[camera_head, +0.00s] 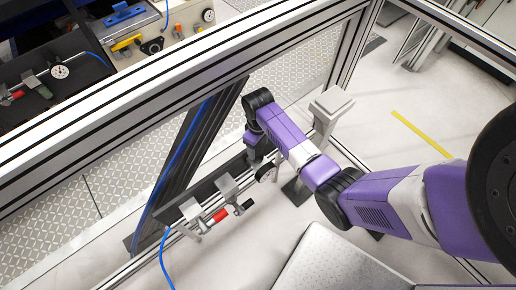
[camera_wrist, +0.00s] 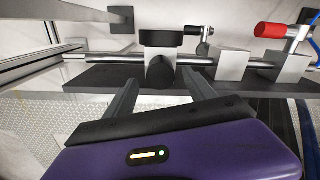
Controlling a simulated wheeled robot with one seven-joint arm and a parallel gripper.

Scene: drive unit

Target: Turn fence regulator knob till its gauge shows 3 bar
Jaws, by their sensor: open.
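The fence regulator is on a pipe along the fence's lower rail. In the wrist view its dark round knob (camera_wrist: 160,74) lies between the fingertips of my gripper (camera_wrist: 160,82), below the black gauge (camera_wrist: 161,38), which shows edge-on. The fingers are open, one on each side of the knob; I cannot tell whether either touches it. In the head view the gauge (camera_head: 265,172) shows just below my wrist, its reading too small to tell. The knob is hidden there behind my arm.
A red-handled valve (camera_head: 220,215) sits on the same pipe, left of the regulator; it also shows in the wrist view (camera_wrist: 270,30). A blue hose (camera_head: 164,255) hangs nearby. Fence posts and rails surround my arm. Another gauge (camera_head: 60,71) is on the unit behind the fence.

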